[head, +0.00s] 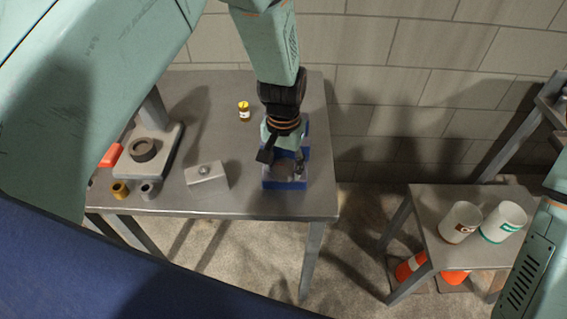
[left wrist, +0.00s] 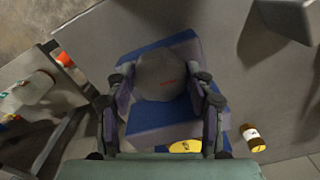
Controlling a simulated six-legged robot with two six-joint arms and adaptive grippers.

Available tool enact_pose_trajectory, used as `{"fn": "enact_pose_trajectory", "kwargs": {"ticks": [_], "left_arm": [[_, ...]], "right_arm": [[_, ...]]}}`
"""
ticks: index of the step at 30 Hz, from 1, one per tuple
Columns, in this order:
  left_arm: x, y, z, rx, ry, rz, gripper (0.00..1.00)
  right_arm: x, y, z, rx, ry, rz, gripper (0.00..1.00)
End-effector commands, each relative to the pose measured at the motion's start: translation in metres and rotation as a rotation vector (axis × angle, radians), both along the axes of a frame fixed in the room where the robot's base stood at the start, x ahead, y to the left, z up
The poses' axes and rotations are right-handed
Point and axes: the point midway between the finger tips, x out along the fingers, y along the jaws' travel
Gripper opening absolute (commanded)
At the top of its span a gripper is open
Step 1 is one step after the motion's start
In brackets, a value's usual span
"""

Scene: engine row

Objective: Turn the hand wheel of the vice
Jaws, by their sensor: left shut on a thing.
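The blue vice (head: 285,182) stands on the grey metal table near its right edge. Its round grey hand wheel (left wrist: 161,76) shows from above in the left wrist view, on top of the blue body (left wrist: 160,122). My left gripper (head: 283,165) points down at the vice, and in the left wrist view (left wrist: 163,90) its two fingers sit on opposite sides of the wheel, shut on it. In the head view the gripper hides much of the wheel. My right gripper is not in view; only part of my right arm shows at the right edge.
A stand with a dark ring (head: 144,150) is farther left. Two mugs (head: 503,222) stand on a side table (head: 432,212).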

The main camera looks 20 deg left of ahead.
Motion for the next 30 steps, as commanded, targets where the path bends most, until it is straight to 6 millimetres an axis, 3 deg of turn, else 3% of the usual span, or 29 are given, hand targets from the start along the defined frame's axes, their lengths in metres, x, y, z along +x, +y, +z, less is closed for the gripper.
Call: {"fn": "enact_pose_trajectory", "kwargs": {"ticks": [2,3,10,22,30], "left_arm": [[-0.001,0.000,-0.001,0.001,0.004,-0.002,0.22],[-0.001,0.000,-0.001,0.001,0.004,-0.002,0.55],[-0.001,0.000,-0.001,0.000,0.002,-0.001,0.75],[0.000,0.000,0.004,0.001,-0.001,0.000,0.76],[0.001,0.000,0.052,0.002,-0.005,-0.001,0.76]], "right_arm": [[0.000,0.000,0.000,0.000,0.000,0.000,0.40],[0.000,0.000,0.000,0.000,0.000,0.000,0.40],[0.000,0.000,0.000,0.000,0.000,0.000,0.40],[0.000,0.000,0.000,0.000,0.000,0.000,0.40],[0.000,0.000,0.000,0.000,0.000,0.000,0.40]]}}
